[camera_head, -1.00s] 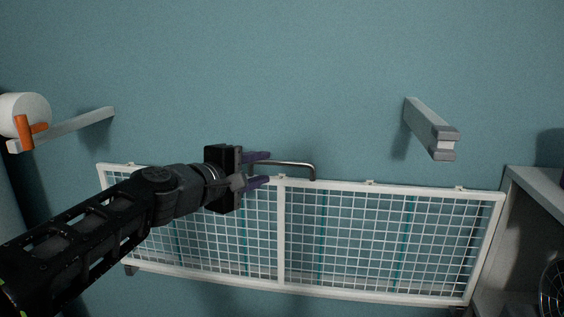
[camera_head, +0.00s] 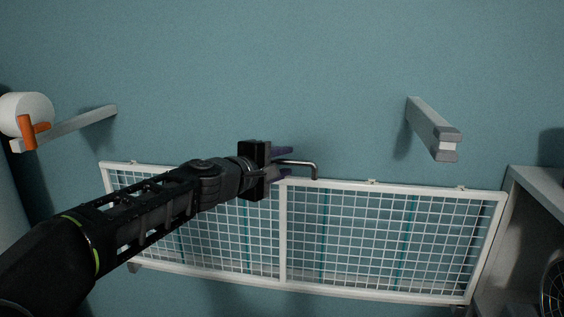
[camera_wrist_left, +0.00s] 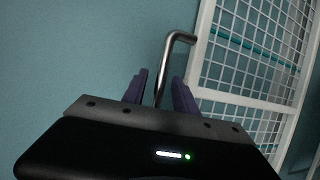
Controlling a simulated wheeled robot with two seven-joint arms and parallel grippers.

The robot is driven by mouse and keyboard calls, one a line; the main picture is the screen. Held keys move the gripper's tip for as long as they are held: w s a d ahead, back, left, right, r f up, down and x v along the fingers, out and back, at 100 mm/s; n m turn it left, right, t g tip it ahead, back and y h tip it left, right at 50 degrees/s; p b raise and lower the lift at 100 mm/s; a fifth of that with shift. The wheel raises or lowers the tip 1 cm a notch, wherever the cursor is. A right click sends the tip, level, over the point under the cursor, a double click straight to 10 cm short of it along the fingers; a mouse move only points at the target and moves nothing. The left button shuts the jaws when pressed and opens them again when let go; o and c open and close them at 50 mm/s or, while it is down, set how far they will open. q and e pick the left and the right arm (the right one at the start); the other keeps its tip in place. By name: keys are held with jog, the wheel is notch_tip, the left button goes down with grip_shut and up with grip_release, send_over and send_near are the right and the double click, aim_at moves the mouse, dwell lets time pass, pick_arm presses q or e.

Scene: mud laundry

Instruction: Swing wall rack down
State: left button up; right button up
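The wall rack (camera_head: 283,240) is a white framed wire grid standing against the teal wall, tilted slightly in the picture. A bent metal handle (camera_head: 314,168) sits on its top edge near the middle. My left gripper (camera_head: 284,162) is at the left part of this handle, its purple fingers open. In the left wrist view the handle (camera_wrist_left: 176,42) runs down between the two fingers (camera_wrist_left: 158,90), with a visible gap on at least one side. The rack's frame (camera_wrist_left: 201,45) is to the right there. My right gripper is in neither view.
A grey bracket (camera_head: 434,128) juts from the wall at the upper right, another bar (camera_head: 75,126) at the left. A white roll (camera_head: 22,112) with an orange part (camera_head: 30,130) is at the far left. A pale cabinet (camera_head: 540,187) stands at the right.

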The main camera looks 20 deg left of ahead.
pick_arm(q)
jog(key=shift+c, duration=0.2)
grip_shut()
dwell(1.1)
